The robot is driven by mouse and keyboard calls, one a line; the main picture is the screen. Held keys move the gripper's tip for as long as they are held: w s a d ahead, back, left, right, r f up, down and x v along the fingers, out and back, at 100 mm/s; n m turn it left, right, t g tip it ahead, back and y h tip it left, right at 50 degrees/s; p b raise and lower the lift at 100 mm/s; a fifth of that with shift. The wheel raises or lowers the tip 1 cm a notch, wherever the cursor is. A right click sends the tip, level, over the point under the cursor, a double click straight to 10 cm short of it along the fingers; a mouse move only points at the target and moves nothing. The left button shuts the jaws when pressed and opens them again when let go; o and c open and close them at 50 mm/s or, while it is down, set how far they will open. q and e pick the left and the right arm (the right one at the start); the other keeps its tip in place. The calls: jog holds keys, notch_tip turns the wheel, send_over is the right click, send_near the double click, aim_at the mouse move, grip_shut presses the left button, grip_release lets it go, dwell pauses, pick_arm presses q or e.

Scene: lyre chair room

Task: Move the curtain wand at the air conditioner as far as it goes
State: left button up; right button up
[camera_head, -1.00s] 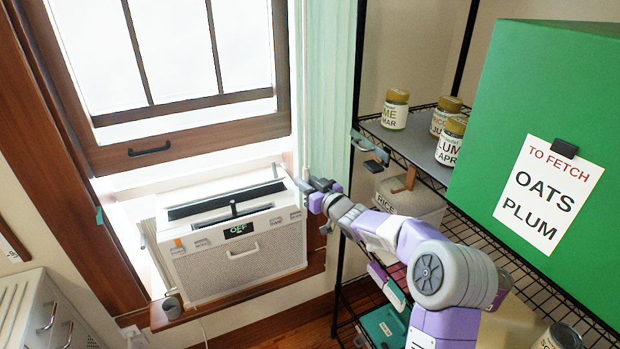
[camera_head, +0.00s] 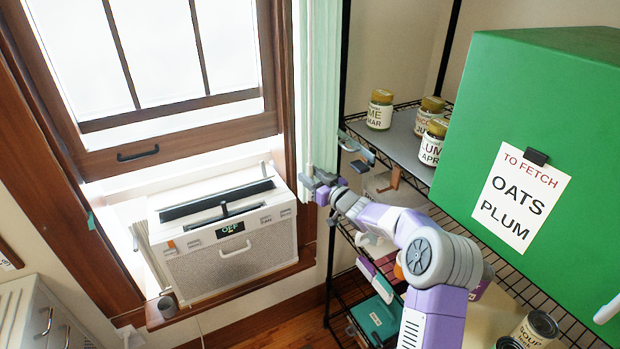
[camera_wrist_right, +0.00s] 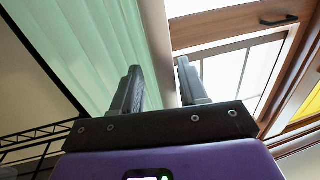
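The pale green curtain (camera_head: 322,90) hangs between the window and the shelf. A thin pale rod, which looks like the curtain wand (camera_head: 307,90), runs down the curtain's left edge. The air conditioner (camera_head: 228,250) stands on the sill to the left, its display reading OFF. My right gripper (camera_head: 309,186) is at the lower end of the wand, beside the air conditioner's upper right corner. In the wrist view my right gripper's fingers (camera_wrist_right: 160,85) stand apart. A pale strip shows between them; I cannot tell if it is the wand or wall. My left gripper is not in view.
A wire shelf (camera_head: 400,178) with several jars stands right of the curtain. A green box (camera_head: 560,110) with a TO FETCH note (camera_head: 522,200) is at the right. A grey cabinet (camera_head: 35,320) is at lower left. The window (camera_head: 150,155) is behind the air conditioner.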

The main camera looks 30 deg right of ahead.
jog(key=shift+a, duration=0.1)
jog(key=s+d, duration=0.1)
jog(key=s, duration=0.6)
jog(key=shift+s+d, duration=0.25)
jog(key=shift+d, duration=0.1)
jog(key=s+a+f+m+g, duration=0.1)
jog(key=s+a+f+g, duration=0.1)
jog(key=a+f, duration=0.5)
jog(key=s+a+f+m+g+b, duration=0.1)
jog(key=s+a+f+m+g, duration=0.15)
jog(key=f, duration=0.95)
jog(key=s+a+f+m+g, duration=0.1)
jog(key=s+a+f+g, duration=0.15)
jog(key=a+f, duration=0.5)
jog(key=s+a+f+g, duration=0.3)
jog(key=s+f, duration=0.2)
jog(key=s, duration=0.3)
jog(key=s+a+f+g, duration=0.3)
jog(key=s+a+f, duration=0.1)
jog(key=s, duration=0.5)
jog(key=s+a+f+g, duration=0.4)
jog(key=s+f, duration=0.2)
jog(key=s, duration=0.3)
jog(key=shift+f+y+b, duration=0.4)
